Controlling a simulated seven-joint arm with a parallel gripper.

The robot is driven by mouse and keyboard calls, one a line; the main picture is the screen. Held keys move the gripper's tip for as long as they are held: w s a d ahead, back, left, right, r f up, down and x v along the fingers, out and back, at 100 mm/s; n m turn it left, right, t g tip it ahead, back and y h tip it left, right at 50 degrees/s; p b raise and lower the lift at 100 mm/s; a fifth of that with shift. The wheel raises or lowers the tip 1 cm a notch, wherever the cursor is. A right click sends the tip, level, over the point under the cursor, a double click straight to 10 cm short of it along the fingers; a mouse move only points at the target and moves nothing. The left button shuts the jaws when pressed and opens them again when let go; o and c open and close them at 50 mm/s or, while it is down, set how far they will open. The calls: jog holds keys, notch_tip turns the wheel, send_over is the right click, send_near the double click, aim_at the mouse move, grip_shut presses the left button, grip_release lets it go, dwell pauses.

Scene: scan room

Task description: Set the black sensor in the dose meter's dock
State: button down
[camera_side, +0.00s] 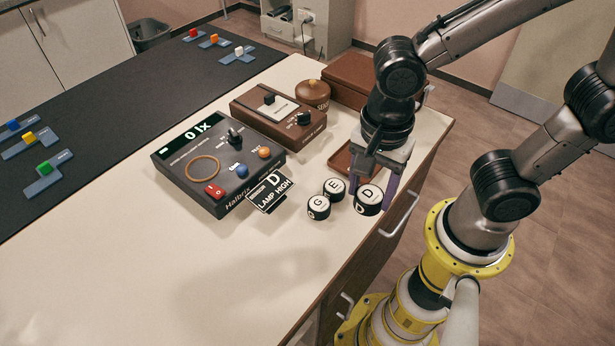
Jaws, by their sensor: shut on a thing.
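The grey dose meter (225,185) stands on the cream table, its display reading "0 lx". An orange ring (202,168) on its top face looks like the dock and is empty. Several black sensors with white lettered tops are at the table's right: G (318,207), E (335,188) and D (367,200). My gripper (372,194), with purple fingers, points down and is shut on the D sensor. G and E stand close to its left. Whether D touches the table is hard to tell.
A card reading "D LAMP HIGH" (270,192) stands at the meter's front right. Behind are a brown control box (278,115), a round brown pot (313,93), a larger brown box (350,72) and a brown tray (341,162). The front left table is clear.

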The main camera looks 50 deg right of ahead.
jog(key=shift+s+d, duration=0.15)
jog(key=w+a+r+n, duration=0.2)
jog(key=w+a+r, duration=0.25)
jog(key=w, duration=0.25)
send_over(203, 169)
jog(key=s, duration=0.1)
jog(key=shift+m, duration=0.4)
jog(key=f, duration=0.7)
jog(key=shift+d+f, duration=0.25)
jog(key=shift+f, duration=0.05)
jog(key=shift+w+a+f, duration=0.25)
jog(key=shift+w+f, duration=0.35)
jog(key=shift+f, duration=1.7)
jog(key=shift+f, duration=0.15)
